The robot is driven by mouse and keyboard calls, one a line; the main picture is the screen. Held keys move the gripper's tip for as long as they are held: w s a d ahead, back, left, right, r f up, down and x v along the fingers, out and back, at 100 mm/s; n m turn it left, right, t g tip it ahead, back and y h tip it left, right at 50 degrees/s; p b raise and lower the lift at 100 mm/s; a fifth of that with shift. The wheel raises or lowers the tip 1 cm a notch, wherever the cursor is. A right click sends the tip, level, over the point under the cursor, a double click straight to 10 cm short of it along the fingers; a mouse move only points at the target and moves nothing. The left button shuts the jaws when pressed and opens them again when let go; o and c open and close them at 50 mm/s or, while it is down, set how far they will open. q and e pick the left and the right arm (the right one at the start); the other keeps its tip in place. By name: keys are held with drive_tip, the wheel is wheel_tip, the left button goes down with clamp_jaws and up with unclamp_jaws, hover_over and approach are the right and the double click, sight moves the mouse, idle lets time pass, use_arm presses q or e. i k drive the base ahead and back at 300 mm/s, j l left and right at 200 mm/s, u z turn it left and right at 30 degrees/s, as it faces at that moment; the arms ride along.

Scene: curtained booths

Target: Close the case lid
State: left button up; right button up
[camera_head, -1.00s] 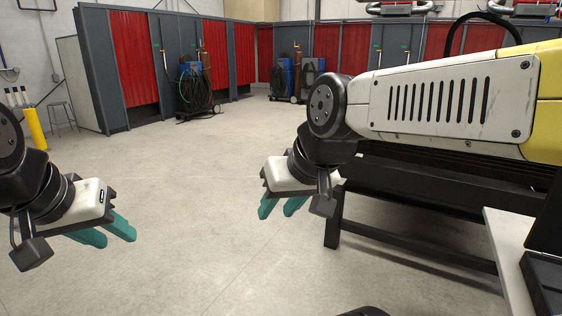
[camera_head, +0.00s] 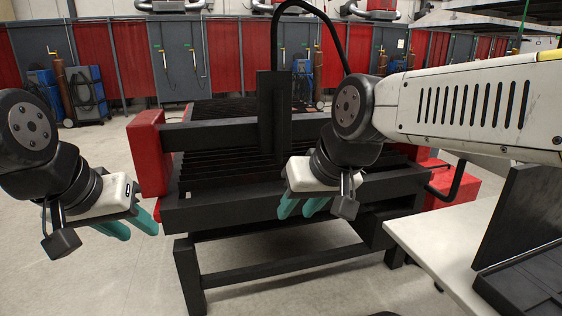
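A black case (camera_head: 528,284) lies on a white table at the right edge of the view. Its lid (camera_head: 522,222) stands raised, and the right part of the case is cut off by the frame. My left gripper (camera_head: 134,226) has teal fingers and hangs empty at the left, far from the case. My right gripper (camera_head: 302,206) hangs empty near the middle, to the left of the case and apart from it. Both pairs of fingers show a gap between them.
The white table (camera_head: 437,244) stands at the lower right. A large black machine frame (camera_head: 240,209) with red ends (camera_head: 150,153) fills the middle, behind my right gripper. Blue welding units (camera_head: 88,92) and red curtains stand at the back. Floor is clear at lower left.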

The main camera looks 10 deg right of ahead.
sight(526, 218)
drive_tip(key=i+z, duration=0.2)
drive_tip(key=z, duration=0.2)
drive_tip(key=i+z, duration=0.25)
drive_tip(key=z, duration=0.15)
drive_tip(key=i+j+z, duration=0.15)
drive_tip(key=z, duration=0.25)
drive_tip(key=i+j+z, duration=0.15)
drive_tip(key=z, duration=0.25)
drive_tip(key=i+z, duration=0.2)
drive_tip(key=z, duration=0.25)
drive_tip(key=i+j+z, duration=0.15)
drive_tip(key=z, duration=0.3)
drive_tip(key=i+j+z, duration=0.2)
drive_tip(key=z, duration=0.25)
drive_tip(key=i+j+z, duration=0.15)
drive_tip(key=z, duration=0.3)
drive_tip(key=i+l, duration=0.1)
drive_tip(key=l, duration=0.2)
drive_tip(key=l+z, duration=0.05)
